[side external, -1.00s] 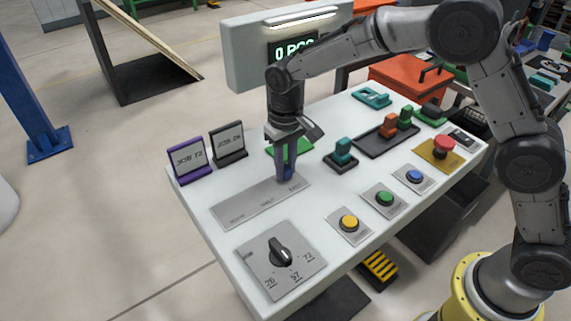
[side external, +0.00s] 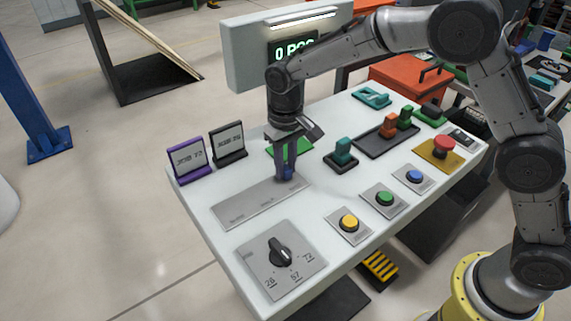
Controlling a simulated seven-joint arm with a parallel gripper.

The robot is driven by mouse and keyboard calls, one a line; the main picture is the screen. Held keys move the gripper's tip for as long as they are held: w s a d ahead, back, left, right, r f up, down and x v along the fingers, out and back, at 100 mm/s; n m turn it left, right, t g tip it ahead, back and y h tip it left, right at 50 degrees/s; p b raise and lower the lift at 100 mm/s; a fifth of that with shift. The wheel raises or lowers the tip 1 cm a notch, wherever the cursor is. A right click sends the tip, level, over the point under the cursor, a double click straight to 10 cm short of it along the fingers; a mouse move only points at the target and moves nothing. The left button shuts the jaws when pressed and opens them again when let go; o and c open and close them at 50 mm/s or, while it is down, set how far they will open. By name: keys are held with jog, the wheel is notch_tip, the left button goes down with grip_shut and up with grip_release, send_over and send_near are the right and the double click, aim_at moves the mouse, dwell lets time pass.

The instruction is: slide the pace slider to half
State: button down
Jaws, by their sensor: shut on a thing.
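The pace slider's grey plate (side external: 245,207) lies on the white table, with small printed marks along it that are hard to read. My gripper (side external: 286,174) points down over the right end of this plate. It is shut on the slider's blue knob (side external: 287,172), which shows only partly between and behind the fingers. The knob sits near the right end of the plate, right of the middle mark.
A rotary dial (side external: 280,255) is in front of the plate. Yellow (side external: 349,222), green (side external: 384,198) and blue (side external: 414,176) buttons stand to the right. Two job cards (side external: 187,158) stand behind left. A teal-handled part (side external: 342,153) is right of my gripper.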

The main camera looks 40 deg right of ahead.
aim_at(258, 192)
jog(key=a, duration=0.7)
jog(key=shift+a+r, duration=0.1)
jog(key=shift+a, duration=0.2)
jog(key=c, duration=0.7)
grip_release()
notch_tip(258, 192, up, 14)
jog(key=shift+f, duration=0.1)
jog(key=shift+d, duration=0.1)
